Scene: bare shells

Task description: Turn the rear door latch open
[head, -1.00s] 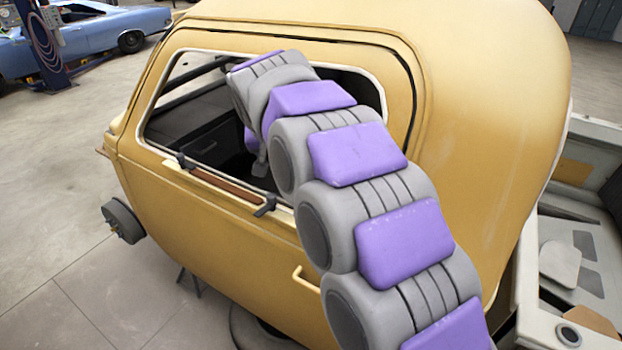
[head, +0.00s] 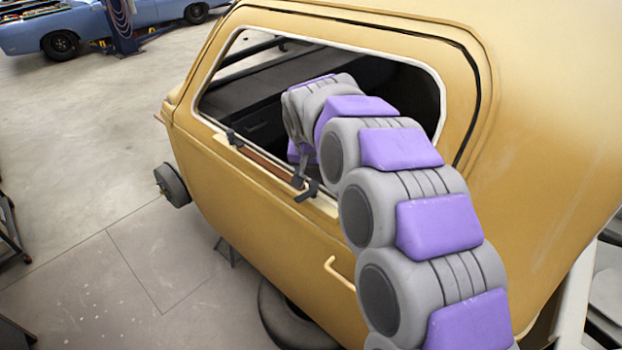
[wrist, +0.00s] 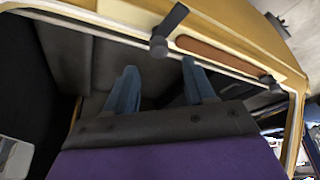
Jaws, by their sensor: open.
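The yellow car shell's door has a window opening with a dark lever (head: 308,190) at the right end of a brown strip on its sill. A second dark lever (head: 234,138) is at the strip's left end. Which one is the rear door latch is not clear. My arm reaches through the window, its end beside the right lever; the fingertips are hidden there. In the wrist view my gripper (wrist: 160,84) is open, with its two blue fingers apart and nothing between them. A large lever (wrist: 168,32) hangs above the fingers, apart from them.
The brown strip (head: 262,165) lies along the sill. A pale handle (head: 338,272) sticks out of the outer door panel. The window frame (head: 440,100) surrounds my arm. A wheel hub (head: 172,185) stands out at the left. The floor (head: 90,170) on the left is mostly clear.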

